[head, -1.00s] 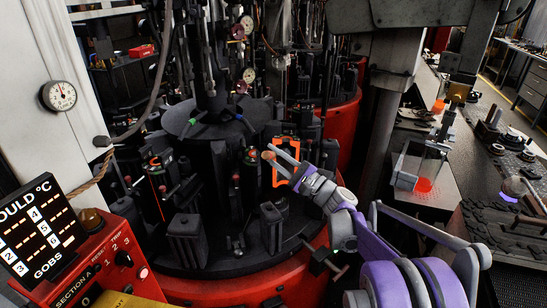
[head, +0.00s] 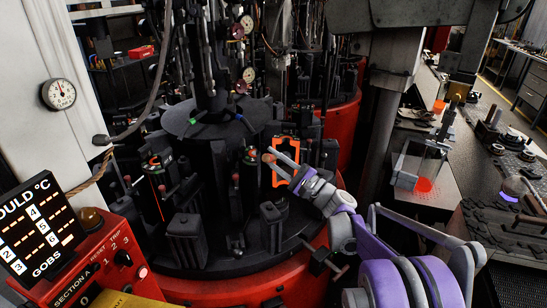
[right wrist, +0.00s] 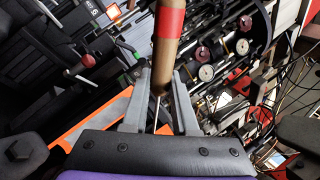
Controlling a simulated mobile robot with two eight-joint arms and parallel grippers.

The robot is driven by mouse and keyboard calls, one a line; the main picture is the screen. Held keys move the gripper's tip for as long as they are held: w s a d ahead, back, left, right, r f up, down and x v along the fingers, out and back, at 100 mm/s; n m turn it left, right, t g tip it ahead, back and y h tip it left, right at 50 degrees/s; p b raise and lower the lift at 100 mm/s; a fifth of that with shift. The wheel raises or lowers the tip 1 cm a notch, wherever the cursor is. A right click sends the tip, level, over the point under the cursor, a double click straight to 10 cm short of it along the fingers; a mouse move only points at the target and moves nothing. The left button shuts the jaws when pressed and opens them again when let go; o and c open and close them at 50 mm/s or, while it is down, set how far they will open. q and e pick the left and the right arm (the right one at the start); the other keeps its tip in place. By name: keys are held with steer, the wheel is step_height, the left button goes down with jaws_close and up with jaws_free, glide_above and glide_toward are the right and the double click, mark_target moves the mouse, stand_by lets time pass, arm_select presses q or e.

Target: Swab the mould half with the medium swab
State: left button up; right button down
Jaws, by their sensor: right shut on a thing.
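My right gripper (head: 281,160) is shut on the swab, in front of the orange-edged mould half. In the right wrist view the swab (right wrist: 168,45) has a brown handle with a red band, held between the two fingers (right wrist: 158,100). In the head view only a small brown end of the swab (head: 268,157) shows at the fingertips; its head cannot be made out. The mould half (head: 275,180) stands upright on the machine, its bright orange edge partly behind my fingers. I cannot tell whether the swab touches it. My left gripper is not in view.
Dark upright mould parts crowd the round machine table around the gripper. A red control box (head: 110,262) and a temperature display (head: 40,228) stand at the lower left. A grey post (head: 383,120) rises behind my right arm. A bench with a clear box (head: 418,165) is at the right.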

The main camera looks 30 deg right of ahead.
steer(key=shift+f+b, duration=2.35)
steer(key=shift+f, duration=1.5)
steer(key=shift+r+p, duration=2.25)
steer(key=shift+r, duration=0.9)
steer(key=shift+s+r+p, duration=0.1)
steer(key=shift+r+p, duration=1.4)
steer(key=shift+r, duration=0.7)
steer(key=shift+f, duration=0.3)
steer(key=shift+f+b, duration=0.95)
steer(key=shift+f, duration=0.45)
step_height(320, 180, down, 7)
steer(key=b, duration=0.4)
steer(key=shift+b, duration=0.3)
